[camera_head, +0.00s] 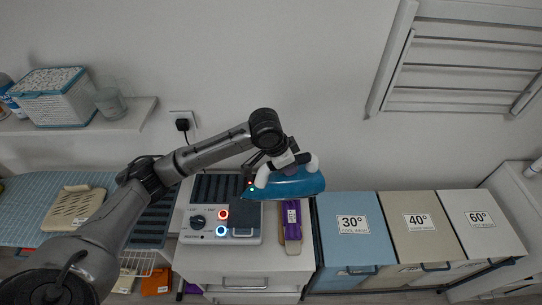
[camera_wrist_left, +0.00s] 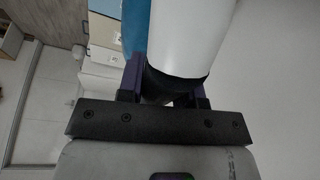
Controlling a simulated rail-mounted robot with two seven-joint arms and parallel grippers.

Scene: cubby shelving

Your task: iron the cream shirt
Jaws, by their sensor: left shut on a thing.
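A teal iron (camera_head: 290,184) with a white handle hangs in the air above the right part of the white cabinet, in front of the wall. My left gripper (camera_head: 284,158) is shut on its handle. In the left wrist view the fingers close on a dark band of the white handle (camera_wrist_left: 190,38). A flat cream piece with dark marks (camera_head: 75,207), perhaps the folded cream shirt, lies on the blue ironing board (camera_head: 35,192) at the left. My left forearm passes close beside it and hides part of the board. My right gripper is not in view.
A control box (camera_head: 218,238) with a red and a blue light sits on the white cabinet (camera_head: 245,265), with a purple item (camera_head: 292,222) beside it. Bins marked 30° (camera_head: 340,260), 40° and 60° stand right. A wall shelf (camera_head: 95,122) and drying rack (camera_head: 460,60) are above.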

